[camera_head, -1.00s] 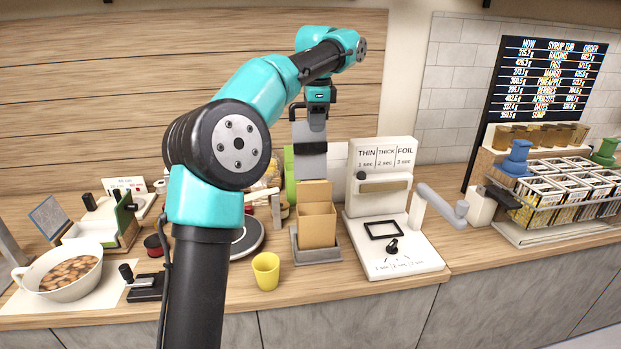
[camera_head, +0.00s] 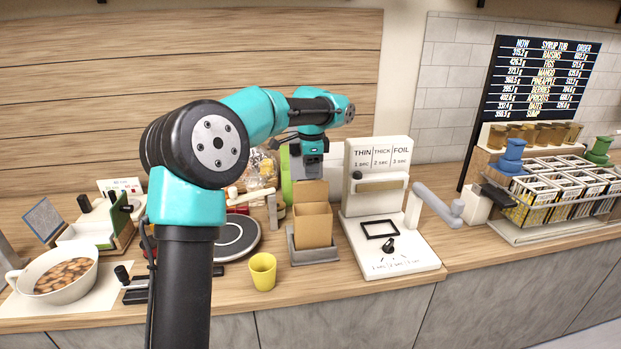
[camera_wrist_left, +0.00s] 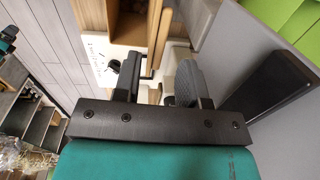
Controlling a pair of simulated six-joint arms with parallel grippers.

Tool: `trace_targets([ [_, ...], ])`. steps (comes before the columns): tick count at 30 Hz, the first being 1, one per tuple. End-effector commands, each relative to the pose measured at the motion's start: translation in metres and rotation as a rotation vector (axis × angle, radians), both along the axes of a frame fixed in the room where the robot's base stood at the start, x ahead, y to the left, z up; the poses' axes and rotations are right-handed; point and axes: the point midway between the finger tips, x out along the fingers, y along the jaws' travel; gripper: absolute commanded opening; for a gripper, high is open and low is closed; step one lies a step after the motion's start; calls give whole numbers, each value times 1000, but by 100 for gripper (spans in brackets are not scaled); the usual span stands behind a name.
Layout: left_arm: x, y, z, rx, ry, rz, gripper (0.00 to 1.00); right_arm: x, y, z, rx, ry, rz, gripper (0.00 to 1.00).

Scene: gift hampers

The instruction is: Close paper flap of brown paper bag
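The brown paper bag (camera_head: 312,228) stands upright in a grey tray (camera_head: 314,255) in the head view. Its paper flap (camera_head: 310,191) stands up at the rear edge, and the bag's mouth is open. My left gripper (camera_head: 306,172) is just behind and above the flap, pointing down; its fingertips are hidden there. Part of the brown bag (camera_wrist_left: 138,22) shows beyond the fingers at the top. My right gripper is in neither view.
A white sealing machine (camera_head: 390,250) stands right of the bag. A yellow cup (camera_head: 262,272) stands in front, and a round dark plate (camera_head: 238,238) lies left. A green upright item (camera_head: 286,178) is close behind the bag. A grey panel (camera_wrist_left: 235,55) is close beside the gripper.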

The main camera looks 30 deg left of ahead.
Motion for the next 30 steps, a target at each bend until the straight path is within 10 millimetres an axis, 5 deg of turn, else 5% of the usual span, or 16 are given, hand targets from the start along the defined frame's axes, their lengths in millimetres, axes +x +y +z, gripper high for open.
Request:
trace_targets([
  [7, 2, 2, -31, -1, 1, 1, 38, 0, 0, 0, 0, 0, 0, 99],
  [18, 2, 2, -36, 0, 0, 1, 38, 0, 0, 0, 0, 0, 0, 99],
  [30, 2, 2, -36, 0, 0, 1, 1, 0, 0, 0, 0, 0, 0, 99],
])
